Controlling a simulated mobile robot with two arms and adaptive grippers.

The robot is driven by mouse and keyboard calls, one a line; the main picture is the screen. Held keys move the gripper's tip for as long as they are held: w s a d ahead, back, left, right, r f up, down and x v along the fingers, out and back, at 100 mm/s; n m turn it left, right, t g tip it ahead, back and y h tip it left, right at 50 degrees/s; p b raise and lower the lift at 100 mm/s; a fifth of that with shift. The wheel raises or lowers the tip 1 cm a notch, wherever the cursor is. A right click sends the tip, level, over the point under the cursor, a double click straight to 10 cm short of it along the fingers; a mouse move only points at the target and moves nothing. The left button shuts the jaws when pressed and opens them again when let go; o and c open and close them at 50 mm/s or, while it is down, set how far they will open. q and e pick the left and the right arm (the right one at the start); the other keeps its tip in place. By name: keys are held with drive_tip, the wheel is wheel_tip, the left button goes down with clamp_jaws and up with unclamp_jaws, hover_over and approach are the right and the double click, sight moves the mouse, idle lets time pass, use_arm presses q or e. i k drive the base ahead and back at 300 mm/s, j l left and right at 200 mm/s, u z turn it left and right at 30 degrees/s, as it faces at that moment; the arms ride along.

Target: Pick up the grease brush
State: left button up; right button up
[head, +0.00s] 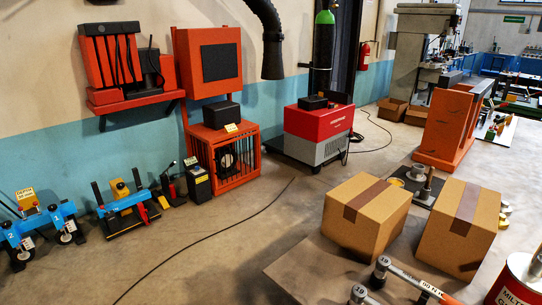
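I cannot pick out a grease brush for certain in the head view. Two metal-headed tools, one with a long orange-brown handle (420,285), lie at the bottom edge on a grey-brown surface (305,265); the nearer one (360,296) is cut off by the frame. Behind the boxes, a dark plate (425,198) bears a small upright metal piece (427,182) and a yellowish round item (417,173). Neither of my grippers shows.
Two taped cardboard boxes (366,215) (461,228) stand side by side on the surface and hide part of it. A red can (514,284) stands at the right edge. An orange steel frame (447,125) is behind. The surface's left front area is bare.

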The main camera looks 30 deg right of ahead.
sight(430, 174)
drive_tip(key=i+j+u, duration=0.15)
drive_tip(key=i, duration=0.3)
drive_tip(key=i+j+u, duration=0.15)
drive_tip(key=i, duration=0.3)
drive_tip(key=i+j+u, duration=0.15)
drive_tip(key=i, duration=0.35)
drive_tip(key=i+l+z, duration=0.3)
drive_tip(key=z, duration=0.15)
drive_tip(key=i+l+z, duration=0.1)
drive_tip(key=i+z, duration=0.85)
drive_tip(key=i+j+z, duration=0.1)
drive_tip(key=i+z, duration=0.2)
drive_tip(key=z, duration=0.15)
drive_tip(key=i+j+z, duration=0.25)
drive_tip(key=z, duration=0.2)
drive_tip(key=i+l+z, duration=0.1)
drive_tip(key=i+z, duration=0.4)
drive_tip(key=i+j+z, duration=0.15)
drive_tip(key=i+z, duration=0.3)
drive_tip(key=i, duration=0.2)
drive_tip(key=i+j+z, duration=0.3)
drive_tip(key=i+z, duration=0.2)
drive_tip(key=i, duration=0.05)
